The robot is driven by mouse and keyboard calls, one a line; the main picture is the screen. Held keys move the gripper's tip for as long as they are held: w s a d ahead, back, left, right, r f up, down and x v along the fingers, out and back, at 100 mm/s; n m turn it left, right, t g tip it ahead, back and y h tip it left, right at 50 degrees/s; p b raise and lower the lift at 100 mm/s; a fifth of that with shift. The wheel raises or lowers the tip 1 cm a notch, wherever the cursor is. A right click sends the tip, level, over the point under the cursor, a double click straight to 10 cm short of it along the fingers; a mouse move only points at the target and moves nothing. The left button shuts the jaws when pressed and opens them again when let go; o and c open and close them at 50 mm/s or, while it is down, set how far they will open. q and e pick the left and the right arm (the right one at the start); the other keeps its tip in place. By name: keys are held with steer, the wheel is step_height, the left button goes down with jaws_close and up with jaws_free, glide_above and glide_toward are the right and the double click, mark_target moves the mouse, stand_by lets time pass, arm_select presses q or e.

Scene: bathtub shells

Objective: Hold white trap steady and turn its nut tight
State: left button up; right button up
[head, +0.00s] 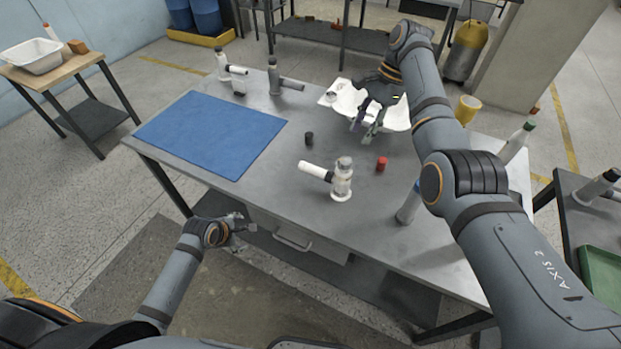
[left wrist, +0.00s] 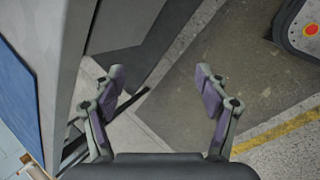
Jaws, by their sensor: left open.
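A white trap (head: 342,182) stands upright on the grey table, with a white pipe (head: 315,171) pointing left and a greyish collar (head: 344,163) on top, which may be its nut. My left gripper (head: 243,222) is low beyond the table's front edge, left of and apart from the trap. In the left wrist view, its two fingers (left wrist: 160,78) are spread with nothing between them. My right gripper (head: 366,126) hangs over the white shell (head: 399,115), behind the trap, its fingers apart. Whether it touches the shell is unclear.
A blue mat (head: 210,133) covers the table's left part. A black cap (head: 308,138) and a red cap (head: 382,164) stand near the trap. Other fittings (head: 285,83) stand at the back, a yellow roll (head: 467,109) at right. A drawer handle (head: 292,240) juts from the front.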

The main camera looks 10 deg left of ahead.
mark_target(336, 176)
arm_select(q)
steer(key=w+d+r+n+h, duration=0.1)
steer(key=w+d+r+h, duration=0.1)
steer(key=d+r, duration=0.1)
steer(key=w+d+r+n+t+h, duration=0.1)
steer(key=w+d+r, duration=0.1)
steer(key=d, duration=0.4)
steer(key=w+d+r+n+h, duration=0.1)
steer(key=w+d+r+h, duration=0.1)
steer(key=d+r, duration=0.2)
steer(key=shift+w+d+r+h, duration=0.3)
steer(key=shift+w+r, duration=0.1)
steer(key=shift+r, duration=0.1)
steer(key=w+d+r+n+t+h, duration=0.15)
steer(key=w+d+r+h, duration=0.25)
steer(key=d+r, duration=0.4)
steer(key=x, duration=1)
steer(key=shift+d+f, duration=0.15)
steer(key=c, duration=1.4)
